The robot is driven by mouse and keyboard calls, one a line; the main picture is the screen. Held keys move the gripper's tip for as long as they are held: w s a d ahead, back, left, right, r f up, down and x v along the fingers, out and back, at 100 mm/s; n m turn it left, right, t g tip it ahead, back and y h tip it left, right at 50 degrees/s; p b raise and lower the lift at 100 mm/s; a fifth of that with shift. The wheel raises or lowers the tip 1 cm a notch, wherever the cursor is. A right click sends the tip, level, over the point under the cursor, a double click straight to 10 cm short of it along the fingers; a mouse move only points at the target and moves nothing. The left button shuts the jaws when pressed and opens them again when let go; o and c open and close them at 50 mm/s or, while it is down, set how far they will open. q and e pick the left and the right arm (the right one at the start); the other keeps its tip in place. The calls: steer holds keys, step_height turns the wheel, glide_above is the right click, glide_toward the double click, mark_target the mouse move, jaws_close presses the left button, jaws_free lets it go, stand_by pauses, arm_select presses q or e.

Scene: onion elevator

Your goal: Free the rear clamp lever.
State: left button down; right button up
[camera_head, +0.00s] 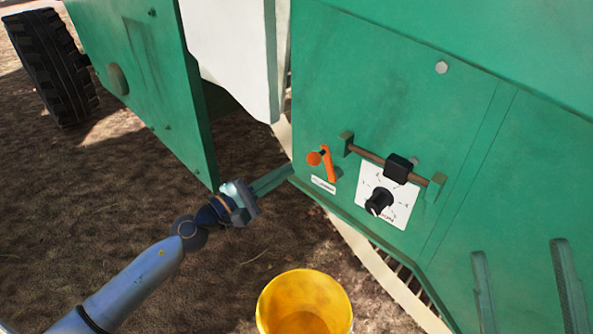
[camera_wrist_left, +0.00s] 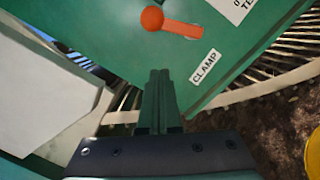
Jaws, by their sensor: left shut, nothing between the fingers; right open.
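An orange clamp lever (camera_head: 329,165) with a round knob is on the green machine panel (camera_head: 350,90). In the head view its arm slants down and right from its upper end, and its knob lies to the left. It also shows in the left wrist view (camera_wrist_left: 182,29), above a white label reading CLAMP (camera_wrist_left: 205,67). My left gripper (camera_head: 288,170) is shut and empty, left of and slightly below the lever. In the left wrist view its closed fingertips (camera_wrist_left: 159,73) point at the panel's lower edge, apart from the lever. My right gripper is not in view.
Right of the lever, a brown bar (camera_head: 366,155) with a black block crosses above a white dial plate (camera_head: 402,197) with a black knob (camera_head: 379,202). A yellow bucket (camera_head: 300,285) stands on the ground below. A green side panel (camera_head: 140,75) and tyre (camera_head: 52,65) are left.

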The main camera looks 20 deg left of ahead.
arm_select(q)
steer(key=b+v, duration=0.1)
steer(key=v, duration=0.4)
steer(key=shift+s, duration=0.2)
arm_select(e)
steer(key=shift+a+f, duration=0.1)
steer(key=shift+f, duration=0.65)
